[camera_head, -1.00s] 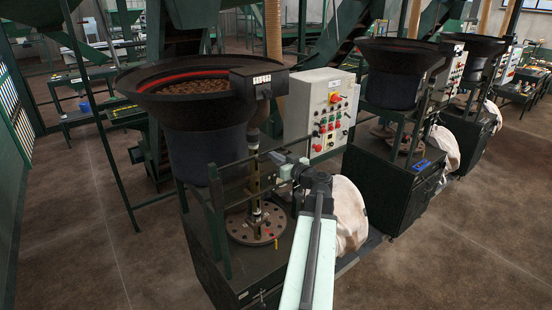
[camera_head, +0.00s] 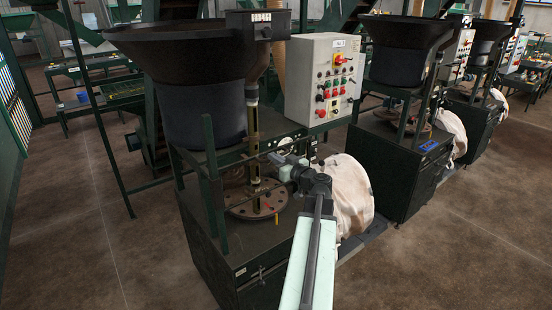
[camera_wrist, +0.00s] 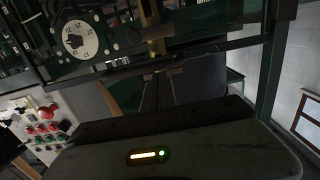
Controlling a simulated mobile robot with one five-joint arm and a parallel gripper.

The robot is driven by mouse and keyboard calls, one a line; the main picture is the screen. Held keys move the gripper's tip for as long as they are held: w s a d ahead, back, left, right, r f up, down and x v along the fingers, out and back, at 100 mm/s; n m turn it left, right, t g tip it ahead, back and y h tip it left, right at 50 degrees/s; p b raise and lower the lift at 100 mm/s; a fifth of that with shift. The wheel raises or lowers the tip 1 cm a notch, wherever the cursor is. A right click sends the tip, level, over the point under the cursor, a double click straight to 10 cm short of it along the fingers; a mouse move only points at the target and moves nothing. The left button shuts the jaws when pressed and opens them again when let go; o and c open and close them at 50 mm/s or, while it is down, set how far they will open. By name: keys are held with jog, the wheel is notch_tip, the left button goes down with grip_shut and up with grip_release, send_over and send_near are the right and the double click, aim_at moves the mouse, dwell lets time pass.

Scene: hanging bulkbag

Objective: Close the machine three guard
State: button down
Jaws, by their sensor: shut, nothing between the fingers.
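The nearest machine (camera_head: 250,245) is a dark green cabinet with a round perforated disc (camera_head: 255,200) and a post on its top. A thin dark green guard frame (camera_head: 217,190) with rails stands around the disc. I cannot read a machine number clearly. My gripper (camera_head: 276,159) is shut and empty at the right side of this frame, close to an upper rail; I cannot tell whether they touch. In the wrist view, dark frame bars (camera_wrist: 165,58) cross just beyond my gripper (camera_wrist: 157,82), with a white dial (camera_wrist: 79,38) behind them.
A black hopper (camera_head: 195,75) overhangs the disc. A grey control panel (camera_head: 322,80) with red and green buttons stands right of it, above a pale sack (camera_head: 346,195). More machines (camera_head: 405,150) line the right. The floor at front left is open.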

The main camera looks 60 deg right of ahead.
notch_tip(320, 180, down, 22)
jog(key=b, duration=1.9)
jog(key=shift+f+b, duration=0.15)
jog(key=shift+b, duration=0.15)
jog(key=shift+s, duration=0.1)
